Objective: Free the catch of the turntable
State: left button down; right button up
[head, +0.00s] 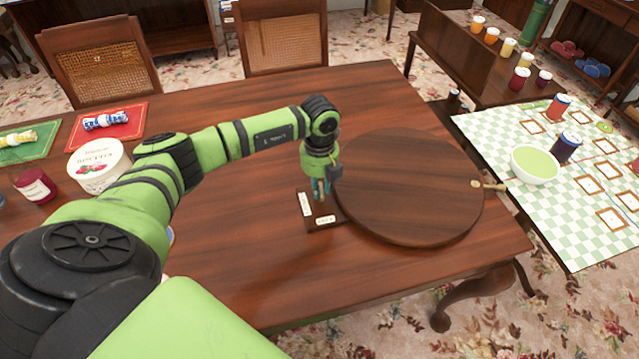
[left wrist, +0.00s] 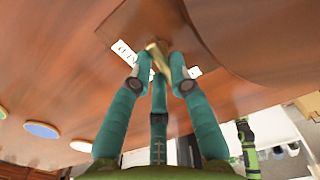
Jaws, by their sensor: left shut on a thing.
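The turntable (head: 410,190) is a round dark wooden disc lying on the wooden table. A small wooden block with two white labels (head: 325,220) sits at its left edge. My left gripper (head: 320,192) points down over this block. In the left wrist view, the fingers of my left gripper (left wrist: 160,75) are shut on a brass-coloured catch lever (left wrist: 157,54) that stands on the block. The labels are partly hidden behind the fingers there, and their words are too small to read. The turntable edge (left wrist: 240,40) shows beside the fingers. My right gripper is not in view.
A wooden peg (head: 488,185) sticks out from the turntable's right rim. To the right, a checkered cloth (head: 500,140) bears a green bowl (head: 534,165), jars and frames. A white tub (head: 98,165) and a red jar (head: 35,186) stand at the table's left.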

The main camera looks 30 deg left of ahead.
pick_arm(q)
jog(key=shift+n, duration=0.9)
jog(key=c, duration=1.1)
grip_release()
jog(key=shift+c, duration=0.2)
jog(key=shift+r, duration=0.1)
notch_tip(320, 180, up, 12)
